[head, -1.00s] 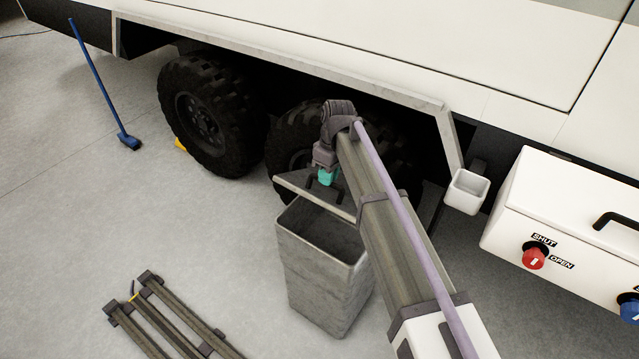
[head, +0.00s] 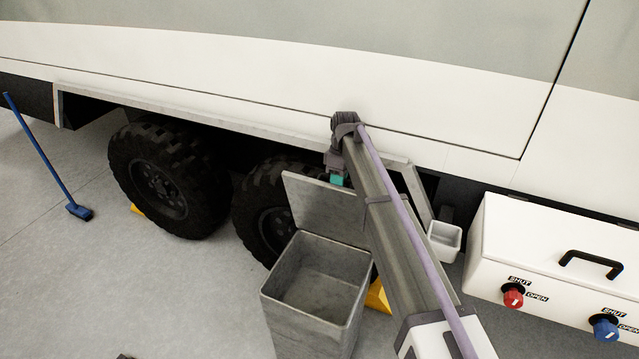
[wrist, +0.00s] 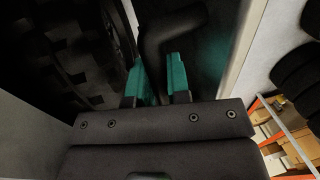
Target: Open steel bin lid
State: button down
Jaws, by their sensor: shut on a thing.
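The steel bin (head: 310,333) stands on the floor in front of the wheels, with its open top and empty-looking inside showing in the head view. Its lid (head: 322,210) is raised, tilted steeply up at the bin's back edge. My gripper (head: 337,179) is behind the lid's upper right part, partly hidden by my arm. In the wrist view, the teal fingers of my gripper (wrist: 160,75) are shut on a dark curved handle (wrist: 172,32). The handle is hidden in the head view.
Large tyres (head: 165,180) and the white caravan side (head: 250,75) stand close behind the lid. A white box (head: 545,250) with red and blue knobs and a small white cup (head: 444,240) are at right.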

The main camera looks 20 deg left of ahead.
jog(key=shift+w+a, duration=0.2)
jog(key=shift+w, duration=0.05)
jog(key=c, duration=1.5)
grip_release()
jog(key=shift+a, duration=0.15)
jog(key=shift+o, duration=0.8)
jog(key=shift+s+a, duration=0.15)
jog(key=shift+o, duration=1.2)
notch_tip(320, 180, up, 11)
jog(key=w+p, duration=0.2)
jog(key=p, duration=0.9)
jog(key=shift+f, duration=0.15)
jog(key=shift+w, duration=0.1)
